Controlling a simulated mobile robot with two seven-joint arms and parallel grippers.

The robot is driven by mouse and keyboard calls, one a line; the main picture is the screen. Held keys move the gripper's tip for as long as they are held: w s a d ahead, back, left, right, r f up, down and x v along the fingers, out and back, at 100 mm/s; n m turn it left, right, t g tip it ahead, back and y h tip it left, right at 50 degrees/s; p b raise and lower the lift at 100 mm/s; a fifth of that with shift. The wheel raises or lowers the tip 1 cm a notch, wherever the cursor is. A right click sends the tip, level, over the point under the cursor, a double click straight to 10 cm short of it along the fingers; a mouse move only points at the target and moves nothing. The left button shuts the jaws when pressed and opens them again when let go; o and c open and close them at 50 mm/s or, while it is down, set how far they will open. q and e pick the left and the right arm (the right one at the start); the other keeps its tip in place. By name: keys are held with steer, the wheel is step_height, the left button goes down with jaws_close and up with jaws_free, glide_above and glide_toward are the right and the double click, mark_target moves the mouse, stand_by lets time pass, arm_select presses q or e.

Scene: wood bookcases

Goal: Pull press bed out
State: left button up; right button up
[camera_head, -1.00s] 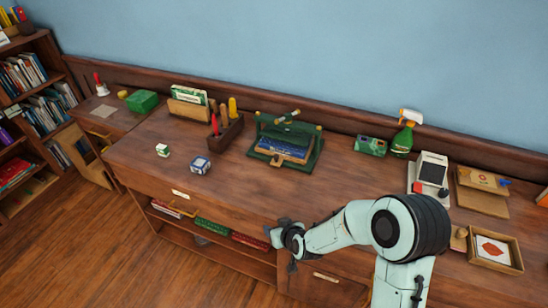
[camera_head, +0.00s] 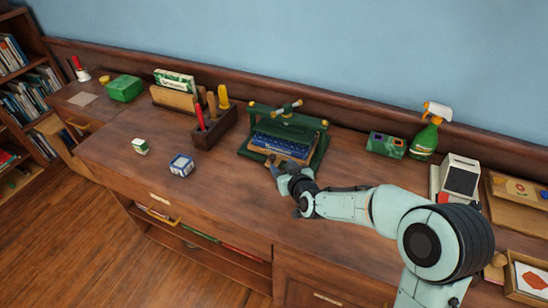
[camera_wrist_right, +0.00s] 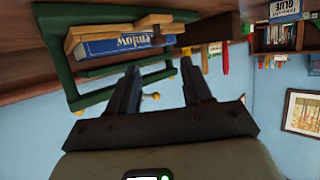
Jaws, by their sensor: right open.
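The green book press (camera_head: 322,150) stands on the desk towards the back. Its tan wooden press bed (camera_head: 262,150) lies low in the frame under a blue book (camera_head: 285,143). In the right wrist view, which is upside down, the bed's wooden front (camera_wrist_right: 90,32) and the blue book (camera_wrist_right: 115,46) show inside the green frame (camera_wrist_right: 58,62). My right gripper (camera_head: 273,168) is just in front of the bed. Its two fingers (camera_wrist_right: 160,84) are apart, with nothing seen held between them. Its fingertips partly hide the bed's front edge in the head view. My left gripper is not in view.
A tool block (camera_head: 213,128) stands left of the press. A green box (camera_head: 385,145) and spray bottle (camera_head: 424,140) stand to its right. Two small cubes, one blue and white (camera_head: 181,165), lie front left. The desktop before the press is mostly clear.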

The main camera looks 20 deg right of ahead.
mark_target(272, 156)
steer(key=x, duration=0.8)
steer(key=shift+w+d+f, duration=0.1)
steer(key=shift+w+f, duration=0.1)
steer(key=shift+w, duration=0.1)
jaws_close()
